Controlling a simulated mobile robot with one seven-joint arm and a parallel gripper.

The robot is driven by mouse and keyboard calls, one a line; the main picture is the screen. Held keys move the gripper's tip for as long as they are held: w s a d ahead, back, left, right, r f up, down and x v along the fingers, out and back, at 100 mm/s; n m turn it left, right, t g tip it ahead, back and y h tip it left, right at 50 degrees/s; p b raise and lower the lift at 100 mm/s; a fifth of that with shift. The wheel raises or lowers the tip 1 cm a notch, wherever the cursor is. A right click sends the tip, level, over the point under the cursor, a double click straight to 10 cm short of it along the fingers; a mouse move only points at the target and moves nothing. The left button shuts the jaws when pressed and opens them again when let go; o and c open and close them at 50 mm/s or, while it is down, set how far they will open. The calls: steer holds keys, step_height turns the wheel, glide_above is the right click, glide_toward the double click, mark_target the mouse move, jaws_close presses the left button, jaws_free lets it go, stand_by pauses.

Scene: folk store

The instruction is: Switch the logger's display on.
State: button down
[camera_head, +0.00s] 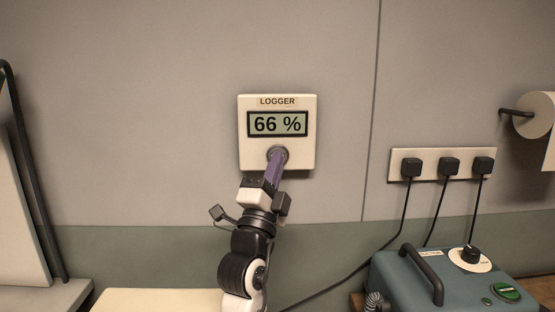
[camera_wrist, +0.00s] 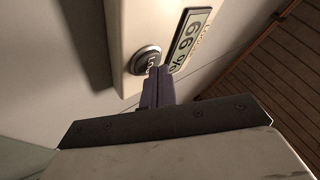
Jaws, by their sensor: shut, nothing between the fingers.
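The logger (camera_head: 245,142) is a cream square box on the wall, labelled LOGGER. Its display (camera_head: 278,124) is lit and reads "66 %"; it also shows at a slant in the wrist view (camera_wrist: 189,40). Below the display is a round grey button (camera_head: 277,152), seen in the wrist view (camera_wrist: 147,58) with a mark on its face. My gripper (camera_head: 276,160) is shut and empty, its purple fingers pointing up at the button. The fingertips (camera_wrist: 156,76) are at the button's edge in the wrist view; I cannot tell whether they touch it.
A socket strip (camera_head: 440,153) with black plugs is on the wall to the right. Their cords run down by a teal machine (camera_head: 400,275) with a dial and a green button. A paper roll (camera_head: 534,114) hangs at far right. The wall around the logger is clear.

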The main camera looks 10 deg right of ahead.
steer(key=shift+s, duration=0.25)
steer(key=shift+s+a, duration=0.1)
steer(key=s, duration=0.2)
steer(key=s+a, duration=0.1)
steer(key=s, duration=0.2)
steer(key=shift+s, duration=0.35)
stand_by(1.5)
